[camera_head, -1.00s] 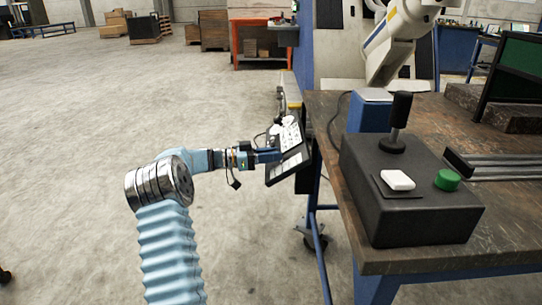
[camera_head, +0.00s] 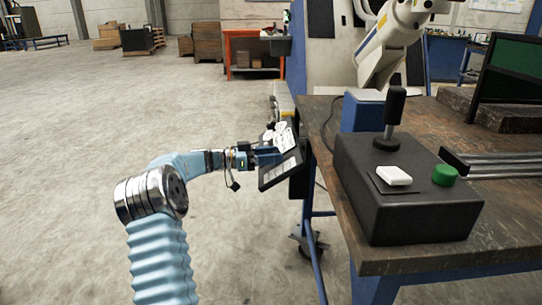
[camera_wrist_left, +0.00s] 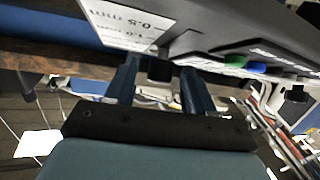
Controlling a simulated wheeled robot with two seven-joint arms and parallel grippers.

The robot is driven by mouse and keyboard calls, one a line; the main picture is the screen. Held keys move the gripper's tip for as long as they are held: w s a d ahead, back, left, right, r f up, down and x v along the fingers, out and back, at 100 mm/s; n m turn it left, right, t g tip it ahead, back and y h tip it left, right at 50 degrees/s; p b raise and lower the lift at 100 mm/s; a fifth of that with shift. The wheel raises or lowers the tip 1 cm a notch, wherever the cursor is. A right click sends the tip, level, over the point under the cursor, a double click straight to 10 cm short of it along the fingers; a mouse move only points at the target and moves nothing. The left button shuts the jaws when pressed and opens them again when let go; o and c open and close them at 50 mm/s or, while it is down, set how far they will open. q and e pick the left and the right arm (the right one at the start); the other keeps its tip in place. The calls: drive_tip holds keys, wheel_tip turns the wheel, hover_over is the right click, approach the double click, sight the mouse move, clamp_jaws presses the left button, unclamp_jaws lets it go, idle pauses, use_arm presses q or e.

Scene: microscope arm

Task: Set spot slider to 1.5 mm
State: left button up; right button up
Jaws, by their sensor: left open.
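The control panel (camera_head: 281,172) is a dark tilted plate with white labels at the left side of the workbench. In the left wrist view the panel (camera_wrist_left: 225,22) is seen close up, with an upside-down label plate (camera_wrist_left: 125,22) reading "0.5 mm" and "1.0". A small black knob (camera_wrist_left: 159,70), which looks like the spot slider, sticks out below the label. My left gripper (camera_head: 272,156) is at the panel. In the left wrist view its fingers (camera_wrist_left: 158,82) are open on either side of the knob, with gaps visible. My right gripper is not in view.
The panel also carries green (camera_wrist_left: 232,60) and blue (camera_wrist_left: 257,68) buttons. Open floor lies to the left.

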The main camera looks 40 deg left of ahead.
use_arm(q)
drive_tip(key=b+v, duration=0.1)
drive_tip(key=v, duration=1.2)
drive_tip(key=shift+s+a, duration=0.25)
drive_tip(key=shift+s, duration=0.1)
